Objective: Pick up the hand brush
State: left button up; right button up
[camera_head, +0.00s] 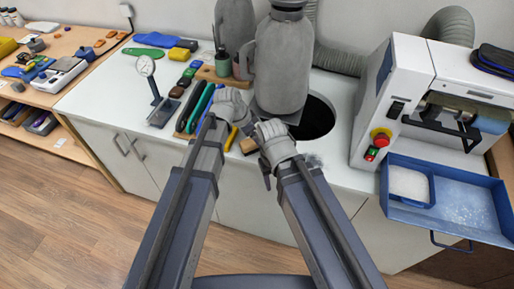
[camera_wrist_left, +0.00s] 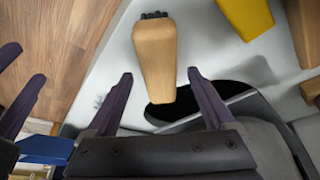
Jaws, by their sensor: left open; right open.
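The hand brush (camera_wrist_left: 155,52) has a pale wooden handle and a tuft of dark bristles; it lies on the white worktop. In the head view only a small tan part of it (camera_head: 248,146) shows between my two wrists. My left gripper (camera_wrist_left: 160,73) is open, with its dark fingers apart and the handle's near end between or just beyond their tips; I see no contact. My right gripper (camera_head: 262,162) is open beside the worktop's front edge, right of the brush; its fingers also show at the left of the wrist view.
A grey canister (camera_head: 283,65) stands behind a round black opening (camera_head: 318,118). A sanding machine (camera_head: 400,90) with a blue tray (camera_head: 460,200) is at the right. A dial gauge (camera_head: 146,68) and a wooden rack of tools stand at the left. A yellow item (camera_wrist_left: 247,14) lies near the brush.

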pick_arm(q)
jog(key=shift+w+d+f, duration=0.1)
jog(key=shift+d+f, duration=0.15)
jog(key=shift+f, duration=0.4)
jog(key=shift+f+b, duration=0.25)
jog(key=shift+b, duration=0.15)
grip_shut()
dwell(0.6)
